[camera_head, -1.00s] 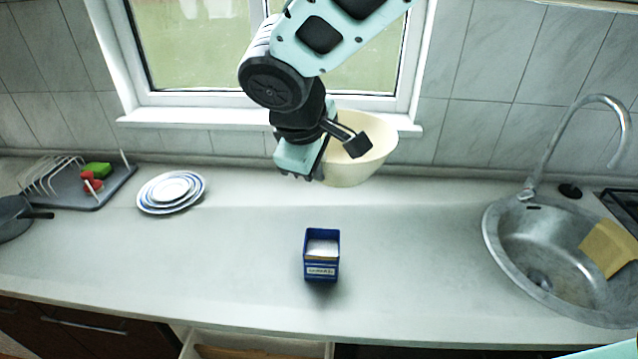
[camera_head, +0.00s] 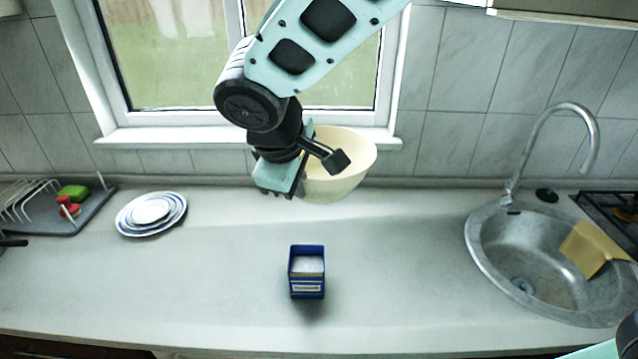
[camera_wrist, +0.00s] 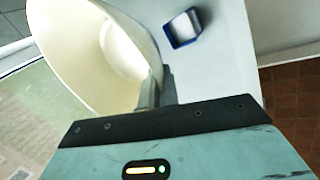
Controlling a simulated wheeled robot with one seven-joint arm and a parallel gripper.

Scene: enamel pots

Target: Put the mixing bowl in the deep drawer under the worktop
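The mixing bowl (camera_head: 345,172) is cream-coloured and hangs in front of the window, seemingly above the back of the worktop (camera_head: 400,260). In the wrist view the bowl (camera_wrist: 85,50) is tilted, its inside partly showing. My gripper (camera_wrist: 157,88) is at the bowl's rim, its fingers closed on the wall. The deep drawer cannot be made out in the present head view; only the worktop's front edge shows at the bottom.
A blue box with white contents (camera_head: 307,272) stands mid-worktop. Stacked plates (camera_head: 152,213) and a dish rack (camera_head: 60,215) are at left. Worktop around the box is clear.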

